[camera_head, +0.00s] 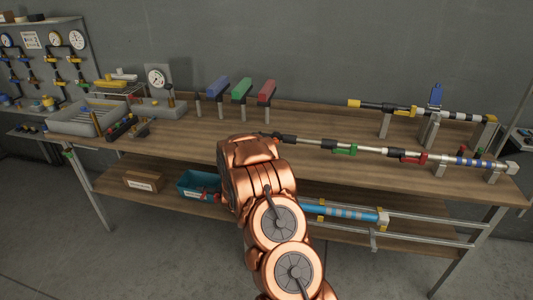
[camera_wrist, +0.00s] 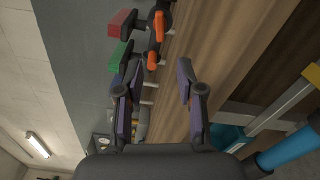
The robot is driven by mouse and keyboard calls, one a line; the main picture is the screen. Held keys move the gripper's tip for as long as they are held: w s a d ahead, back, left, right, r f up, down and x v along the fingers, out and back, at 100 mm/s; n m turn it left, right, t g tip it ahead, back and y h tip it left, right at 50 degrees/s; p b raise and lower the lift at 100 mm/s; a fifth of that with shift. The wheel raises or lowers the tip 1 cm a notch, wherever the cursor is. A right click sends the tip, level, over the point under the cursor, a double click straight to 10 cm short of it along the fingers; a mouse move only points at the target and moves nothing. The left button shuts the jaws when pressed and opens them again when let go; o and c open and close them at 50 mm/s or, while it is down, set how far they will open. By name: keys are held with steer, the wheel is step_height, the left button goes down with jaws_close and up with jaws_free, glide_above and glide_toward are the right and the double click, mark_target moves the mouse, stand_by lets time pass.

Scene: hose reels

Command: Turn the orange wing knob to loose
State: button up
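The orange wing knob (camera_wrist: 158,27) shows at the top middle of the wrist view, with orange wings on a dark round body. A second orange end (camera_wrist: 152,60) shows just below it. My gripper (camera_wrist: 157,76) is open, with its two dark, purple-sided fingers spread apart and nothing between the tips. The knob lies beyond the fingertips, roughly in line with the gap, and no contact shows. A long metal rod (camera_head: 315,143) with dark fittings runs right from there.
Blue (camera_head: 218,86), green (camera_head: 242,89) and red (camera_head: 267,92) blocks stand on posts behind my arm. Another pipe (camera_head: 460,115) on stands is at the back right. A grey tray (camera_head: 88,124) stands at left. A teal bin (camera_head: 190,193) sits on the lower shelf.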

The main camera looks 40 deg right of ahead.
steer(key=shift+v, duration=1.2)
